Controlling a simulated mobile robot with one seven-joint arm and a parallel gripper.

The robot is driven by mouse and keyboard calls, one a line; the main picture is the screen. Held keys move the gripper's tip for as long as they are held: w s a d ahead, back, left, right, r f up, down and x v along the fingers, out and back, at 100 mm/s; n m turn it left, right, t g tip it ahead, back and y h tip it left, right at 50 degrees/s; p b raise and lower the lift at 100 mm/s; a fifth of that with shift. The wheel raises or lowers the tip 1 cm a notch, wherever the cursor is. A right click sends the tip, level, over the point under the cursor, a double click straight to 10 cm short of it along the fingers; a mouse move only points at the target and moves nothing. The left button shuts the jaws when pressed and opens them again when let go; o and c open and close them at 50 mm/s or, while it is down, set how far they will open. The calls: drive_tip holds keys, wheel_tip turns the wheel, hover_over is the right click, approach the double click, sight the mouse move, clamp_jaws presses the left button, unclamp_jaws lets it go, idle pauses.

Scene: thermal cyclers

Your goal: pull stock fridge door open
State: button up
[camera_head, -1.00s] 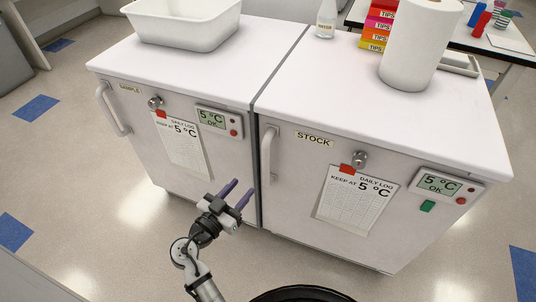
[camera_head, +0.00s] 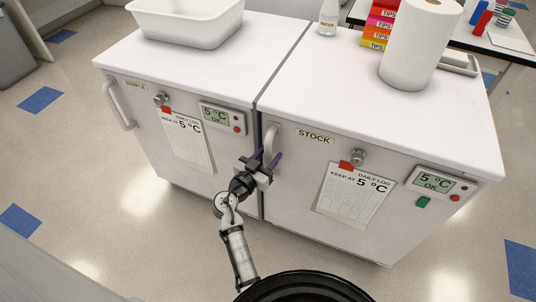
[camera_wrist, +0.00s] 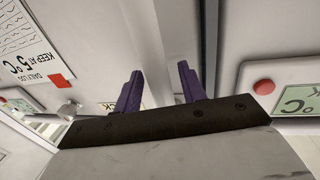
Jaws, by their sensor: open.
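The stock fridge is the right one of two white units; its grey door (camera_head: 300,180) is shut and carries a STOCK label (camera_head: 314,137). Its pale upright handle (camera_head: 269,136) is at the door's left edge. My gripper (camera_head: 267,156) is open, with purple fingers at the handle's lower end. The fingers appear on either side of the handle, but I cannot tell whether they touch it. In the wrist view my gripper (camera_wrist: 160,68) points at the door edge and the seam between the fridges, with nothing clearly held.
The sample fridge (camera_head: 160,135) stands close on the left, its door shut. A white tub (camera_head: 190,32), paper towel roll (camera_head: 412,45), tip boxes (camera_head: 378,25) and bottle (camera_head: 328,18) stand on top. A black round thing (camera_head: 305,288) is at the bottom. Floor before the doors is clear.

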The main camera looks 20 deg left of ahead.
drive_tip(key=shift+c, duration=0.3)
clamp_jaws()
drive_tip(key=shift+s, duration=0.15)
